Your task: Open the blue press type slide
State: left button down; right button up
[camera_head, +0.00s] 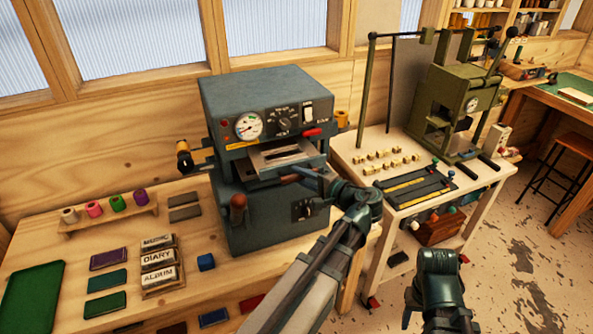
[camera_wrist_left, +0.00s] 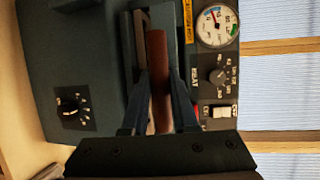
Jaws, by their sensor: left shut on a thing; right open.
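The blue press (camera_head: 262,105) stands on the wooden bench, with a gauge, dial and switch on its front. Its slide (camera_head: 283,153), a pale metal plate, shows in the slot below the panel. My left gripper (camera_head: 300,172) is at the slide's front edge. In the left wrist view, my left gripper (camera_wrist_left: 158,98) is shut on the reddish-brown slide handle (camera_wrist_left: 157,60), with a finger on either side. The slide's travel is hard to judge, as the gripper covers part of its front. My right gripper (camera_head: 412,302) is low at the right, open, small and dark, apart from the press.
A brown knob handle (camera_head: 237,208) sticks out at the press's lower left. A green press (camera_head: 455,100) stands on the right-hand table.

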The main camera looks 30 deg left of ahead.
pick_arm(q)
jog(key=s+d, duration=0.3)
jog(key=shift+d, duration=0.3)
jog(key=c, duration=0.7)
grip_release()
jog(key=shift+w, duration=0.1)
jog(key=shift+d, duration=0.1)
jog(key=p+v, duration=0.1)
jog(key=v, duration=0.6)
jog(key=shift+d, duration=0.2)
